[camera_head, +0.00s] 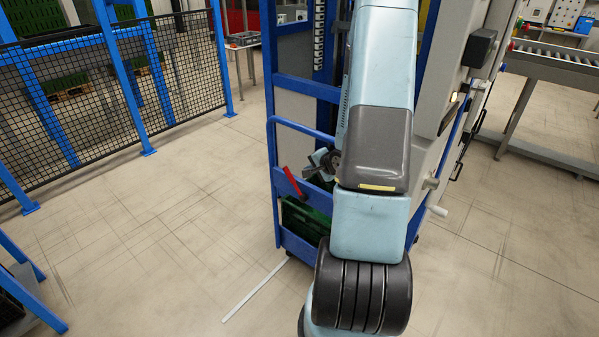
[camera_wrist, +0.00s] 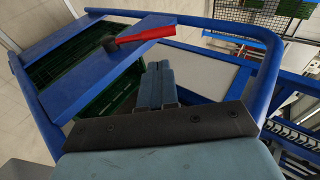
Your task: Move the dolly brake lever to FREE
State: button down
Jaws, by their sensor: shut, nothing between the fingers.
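The brake lever has a red handle (camera_head: 291,181) and sits on the blue dolly frame (camera_head: 273,170), left of my arm in the head view. In the wrist view the red handle (camera_wrist: 147,36) points right from a dark pivot on a blue crossbar (camera_wrist: 95,75). My gripper (camera_head: 321,165) is close to the right of the lever in the head view, partly hidden by my arm. In the wrist view the fingers of my gripper (camera_wrist: 158,72) are together and empty, below the handle and apart from it in the picture. No FREE marking can be read.
Green crates (camera_head: 305,217) stand low inside the dolly. A blue curved rail (camera_wrist: 262,80) runs around the dolly in the wrist view. A black mesh fence (camera_head: 110,90) stands at the left, a roller conveyor (camera_head: 560,62) at the right.

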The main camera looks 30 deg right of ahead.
aim_at(290, 174)
jog(key=x, duration=1.3)
jog(key=shift+w+a+f, duration=0.15)
jog(key=shift+w+f, duration=0.05)
jog(key=shift+w, duration=0.05)
